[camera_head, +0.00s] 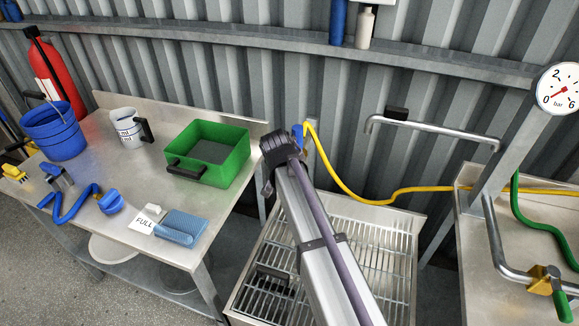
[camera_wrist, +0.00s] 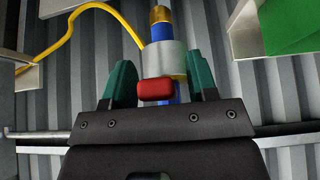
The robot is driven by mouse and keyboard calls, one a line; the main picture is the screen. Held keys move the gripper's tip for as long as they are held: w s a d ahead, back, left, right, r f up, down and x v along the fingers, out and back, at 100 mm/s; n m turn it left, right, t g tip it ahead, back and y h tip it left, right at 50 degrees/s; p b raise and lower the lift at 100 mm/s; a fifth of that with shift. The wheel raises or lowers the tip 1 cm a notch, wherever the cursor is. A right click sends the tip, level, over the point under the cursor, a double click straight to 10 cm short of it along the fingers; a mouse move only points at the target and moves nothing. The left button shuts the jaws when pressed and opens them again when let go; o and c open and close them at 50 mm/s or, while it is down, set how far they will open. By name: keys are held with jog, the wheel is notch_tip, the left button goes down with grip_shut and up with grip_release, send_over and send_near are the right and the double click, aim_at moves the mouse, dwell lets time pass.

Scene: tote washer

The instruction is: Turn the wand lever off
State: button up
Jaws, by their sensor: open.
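The wand (camera_wrist: 165,58) shows in the wrist view as a blue body with a silver collar and a brass fitting, with a yellow hose (camera_wrist: 75,22) near its top. A red lever (camera_wrist: 155,90) sticks out toward the camera below the collar. My gripper (camera_wrist: 160,82) is open, its two green fingers on either side of the wand and lever; I cannot tell whether either finger touches them. In the head view a small blue part of the wand (camera_head: 298,131) shows by the wall; my arm hides the rest and the fingers.
A slatted steel grate (camera_head: 385,255) lies under my arm. On the left table (camera_head: 180,238) stand a green tote (camera_head: 232,160), a white jug (camera_head: 126,128) and a blue bucket (camera_head: 52,131). A bent metal pipe (camera_head: 435,125) and a pressure gauge (camera_head: 562,88) are at right.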

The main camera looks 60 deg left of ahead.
jog(key=p+v, duration=0.9)
jog(key=v, duration=0.1)
jog(key=shift+r, duration=0.35)
jog(key=shift+s+d, duration=0.15)
jog(key=w+d+f+g+h+b, duration=0.15)
jog(key=w+d, duration=0.35)
jog(key=d, duration=0.6)
jog(key=w+d+f+g+h, duration=0.15)
jog(key=w+d, duration=0.35)
jog(key=d, duration=0.7)
jog(key=w+d+f+h+b, duration=0.15)
jog(key=w+d, duration=0.25)
jog(key=d, duration=0.7)
jog(key=w+d+f+m+g+b, duration=0.1)
jog(key=d+m, duration=0.3)
jog(key=d, duration=1.5)
jog(key=w+d+f+m+g+b, duration=0.1)
jog(key=w+d+f+m, duration=0.1)
jog(key=d, duration=1.7)
jog(key=shift+w+m, duration=0.6)
jog(key=shift+m, duration=0.3)
